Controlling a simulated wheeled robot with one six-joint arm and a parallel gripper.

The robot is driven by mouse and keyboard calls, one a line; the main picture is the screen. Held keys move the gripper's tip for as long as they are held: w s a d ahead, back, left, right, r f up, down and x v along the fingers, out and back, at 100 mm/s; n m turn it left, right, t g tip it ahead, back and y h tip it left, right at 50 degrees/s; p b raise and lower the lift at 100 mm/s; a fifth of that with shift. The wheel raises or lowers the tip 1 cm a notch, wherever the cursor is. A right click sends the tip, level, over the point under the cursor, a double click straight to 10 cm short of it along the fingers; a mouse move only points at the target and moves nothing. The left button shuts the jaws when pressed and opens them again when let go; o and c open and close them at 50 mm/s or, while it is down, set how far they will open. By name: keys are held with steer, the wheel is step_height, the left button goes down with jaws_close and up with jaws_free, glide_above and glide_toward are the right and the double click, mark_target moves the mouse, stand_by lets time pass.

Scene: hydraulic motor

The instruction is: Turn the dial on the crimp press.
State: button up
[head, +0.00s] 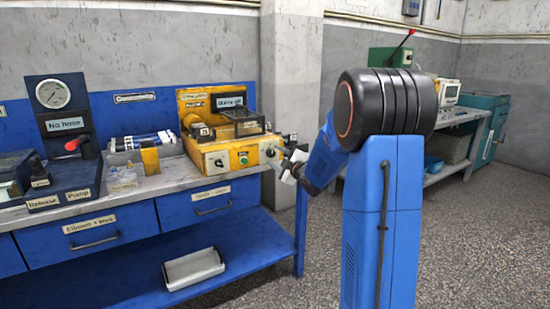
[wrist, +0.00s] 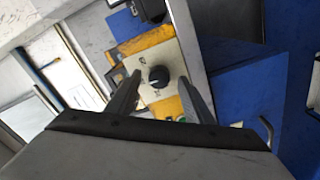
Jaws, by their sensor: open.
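The yellow crimp press (head: 208,149) stands on the right end of the workbench in the head view. Its front has a green button and other small controls; a small dark dial (head: 271,152) is at the right end of the front. In the wrist view the dial (wrist: 158,76) is a round black knob with a pale pointer line on a cream plate (wrist: 150,94). My gripper (head: 288,168) is close to the right end of the press. In the wrist view my gripper (wrist: 159,80) is open, with one finger on each side of the dial; I cannot tell whether they touch it.
The blue workbench (head: 130,225) has drawers and a lower shelf with a grey tray (head: 193,268). A pump station (head: 65,130) with a gauge stands at the left, and a yellow holder (head: 150,160) sits between. Speckled floor is open at right.

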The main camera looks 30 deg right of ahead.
steer(key=s, duration=1.6)
steer(key=shift+s+d, duration=0.15)
steer(key=shift+d, duration=0.15)
steer(key=shift+a, duration=0.1)
steer(key=s+a+f+m+g, duration=0.3)
steer(key=s+a, duration=0.4)
steer(key=s, duration=0.4)
steer(key=s+a+f+m+g, duration=0.2)
steer(key=s+a+m+g, duration=0.3)
steer(key=s+a, duration=0.3)
steer(key=s+a+f+m+g, duration=0.3)
steer(key=s+a, duration=0.5)
steer(key=s, duration=0.7)
steer(key=shift+s+f+m+g+h, duration=0.2)
steer(key=shift+f+m+g+h, duration=0.15)
steer(key=shift+m+g, duration=0.55)
